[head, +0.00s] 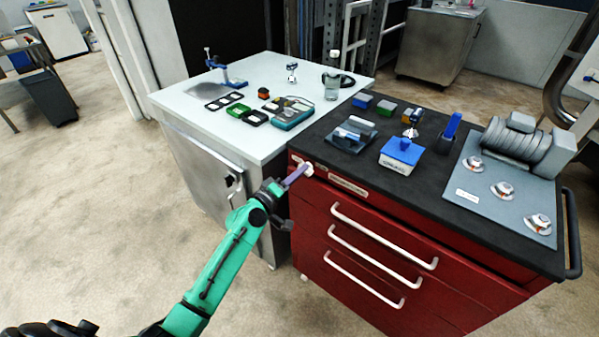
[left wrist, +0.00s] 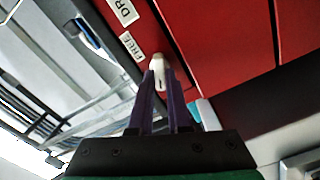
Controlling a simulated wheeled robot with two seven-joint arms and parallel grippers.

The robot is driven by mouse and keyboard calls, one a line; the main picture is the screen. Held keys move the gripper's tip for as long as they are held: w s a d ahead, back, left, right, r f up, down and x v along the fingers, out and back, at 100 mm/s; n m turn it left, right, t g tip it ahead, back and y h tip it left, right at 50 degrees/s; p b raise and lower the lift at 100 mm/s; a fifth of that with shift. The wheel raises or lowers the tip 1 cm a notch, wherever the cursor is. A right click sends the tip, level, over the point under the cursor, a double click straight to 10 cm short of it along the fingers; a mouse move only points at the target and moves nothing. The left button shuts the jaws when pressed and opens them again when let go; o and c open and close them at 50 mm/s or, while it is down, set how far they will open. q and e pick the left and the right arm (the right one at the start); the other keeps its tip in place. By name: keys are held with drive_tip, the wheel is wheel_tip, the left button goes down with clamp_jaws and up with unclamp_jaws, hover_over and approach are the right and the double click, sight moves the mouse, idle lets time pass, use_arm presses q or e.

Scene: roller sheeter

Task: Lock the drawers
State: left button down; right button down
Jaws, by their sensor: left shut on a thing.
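The red tool cabinet (head: 440,275) has several drawers with white bar handles (head: 385,237); the drawers look closed. A small white lock knob (head: 309,170) is at the top left of its front. In the left wrist view the knob (left wrist: 159,68) sits between the purple fingers of my left gripper (left wrist: 161,82), which is shut on it. My left gripper (head: 300,174) also reaches the knob in the head view. A label reading FREE (left wrist: 132,47) is beside the knob, with another starting DR (left wrist: 123,11). My right gripper is out of view.
The black cabinet top holds a roller machine (head: 525,150), a blue-lidded box (head: 398,157) and small parts. A white-topped bench (head: 180,98) stands close on the left, with a glass beaker (head: 332,84) and frames. The floor in front is clear.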

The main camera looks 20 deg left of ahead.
use_arm(q)
drive_tip(key=n, duration=0.5)
drive_tip(key=shift+f+p, duration=0.1)
drive_tip(key=shift+p, duration=0.2)
idle(0.4)
drive_tip(key=c, duration=0.9)
unclamp_jaws()
drive_tip(key=shift+o, duration=0.2)
drive_tip(key=shift+s+a, duration=0.1)
drive_tip(key=b+v, duration=0.3)
drive_tip(key=v, duration=1.1)
drive_tip(key=shift+s, duration=0.15)
